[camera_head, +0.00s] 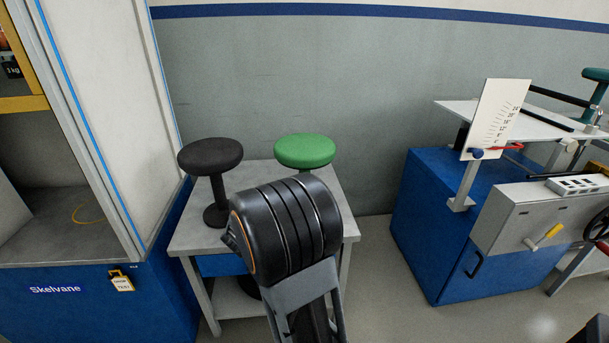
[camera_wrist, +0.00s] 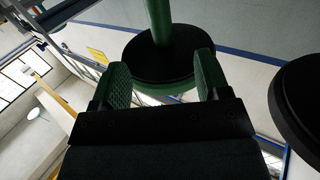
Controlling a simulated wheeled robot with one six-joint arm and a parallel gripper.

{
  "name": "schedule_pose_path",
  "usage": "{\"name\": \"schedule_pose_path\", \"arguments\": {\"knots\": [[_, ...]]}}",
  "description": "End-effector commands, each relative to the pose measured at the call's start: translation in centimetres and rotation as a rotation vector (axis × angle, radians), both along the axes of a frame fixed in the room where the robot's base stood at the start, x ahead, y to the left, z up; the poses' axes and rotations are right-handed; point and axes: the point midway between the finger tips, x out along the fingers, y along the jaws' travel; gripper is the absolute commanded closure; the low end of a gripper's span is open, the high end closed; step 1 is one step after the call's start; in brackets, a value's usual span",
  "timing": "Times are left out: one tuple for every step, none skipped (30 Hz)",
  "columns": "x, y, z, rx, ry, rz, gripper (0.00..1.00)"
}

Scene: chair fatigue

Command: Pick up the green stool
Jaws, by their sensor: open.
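The green stool (camera_head: 305,150) stands on a small grey table, its round green seat showing above my arm in the head view. My arm hides its post and base there. In the wrist view, which looks upside down, its green post (camera_wrist: 158,22) meets a black disc with a green rim, seemingly the seat's underside. My gripper (camera_wrist: 162,72) is open below the seat, its two fingers apart and empty. The post lies ahead of the fingertips, roughly between them in the picture. The wrist view does not show contact.
A black stool (camera_head: 210,158) stands left of the green one, and its dark seat (camera_wrist: 302,105) shows at the wrist view's right edge. The table (camera_head: 184,236) backs onto a grey wall. A cabinet (camera_head: 112,130) stands left, a blue test machine (camera_head: 425,225) right.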

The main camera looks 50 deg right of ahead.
Motion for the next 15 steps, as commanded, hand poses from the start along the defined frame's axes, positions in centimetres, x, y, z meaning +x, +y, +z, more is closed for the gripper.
{"name": "schedule_pose_path", "arguments": {"knots": [[0.1, -1.0, -0.3, -0.003, -0.001, -0.009, 0.31], [0.2, -1.6, -0.3, -0.005, -0.001, -0.011, 0.31], [0.4, -2.3, -0.3, -0.003, -0.001, -0.011, 0.31], [0.6, -2.8, -0.2, -0.004, -0.002, -0.010, 0.31], [0.7, -3.3, -0.2, -0.004, -0.001, -0.010, 0.31], [0.9, -4.0, -0.2, -0.003, -0.001, -0.009, 0.31], [1.0, -4.5, -0.2, -0.003, -0.001, -0.009, 0.31], [1.2, -4.8, -0.2, -0.003, 0.000, -0.008, 0.31], [1.4, -5.3, -0.2, -0.003, -0.001, -0.006, 0.31], [1.5, -5.7, -0.2, -0.003, 0.000, -0.007, 0.31], [1.5, -5.9, -0.2, -0.003, 0.000, -0.006, 0.31], [1.7, -6.3, -0.1, -0.002, -0.001, -0.005, 0.31], [1.7, -6.5, -0.1, -0.002, -0.001, -0.005, 0.31], [1.8, -6.6, -0.1, -0.002, 0.000, -0.004, 0.31], [1.8, -6.8, -0.1, -0.002, 0.000, -0.004, 0.31]]}}
